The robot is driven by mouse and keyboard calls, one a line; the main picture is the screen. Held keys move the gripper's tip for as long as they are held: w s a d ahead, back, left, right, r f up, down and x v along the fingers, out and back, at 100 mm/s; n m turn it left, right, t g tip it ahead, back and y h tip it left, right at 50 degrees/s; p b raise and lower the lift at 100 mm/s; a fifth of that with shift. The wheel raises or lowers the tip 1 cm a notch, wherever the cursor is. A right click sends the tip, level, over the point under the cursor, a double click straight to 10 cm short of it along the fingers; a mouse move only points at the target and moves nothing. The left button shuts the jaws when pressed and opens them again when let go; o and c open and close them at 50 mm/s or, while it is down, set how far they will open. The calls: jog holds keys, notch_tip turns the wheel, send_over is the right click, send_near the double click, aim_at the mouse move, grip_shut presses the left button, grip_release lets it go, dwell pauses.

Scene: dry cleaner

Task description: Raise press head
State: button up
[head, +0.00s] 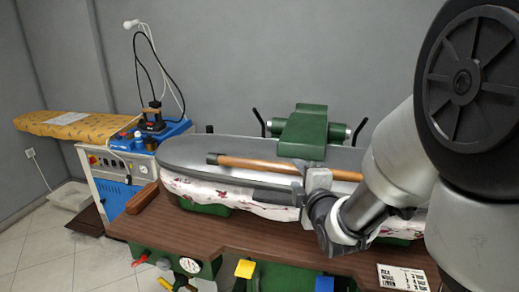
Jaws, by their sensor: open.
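The grey press head (195,156) lies lowered over the padded lower board (237,197), which has a white floral cover. A long copper-brown handle bar (255,163) runs along the front of the head. A green bracket (303,133) stands at the head's back, with its pivot on the rear side. My gripper (305,172) is open at the right part of the bar, in front of it. The gripper and my arm hide part of the bar and the right end of the press. Whether the fingers straddle or touch the bar is unclear.
The brown worktop (180,228) carries a wooden block (142,197) at left and a printed card (403,278) at right. Yellow (245,268) and blue pedals or tabs sit at the front. A blue steam unit (115,190) and yellow ironing board (75,125) stand left.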

aim_at(294, 171)
jog(key=x, duration=0.5)
jog(key=shift+w, duration=0.2)
grip_shut()
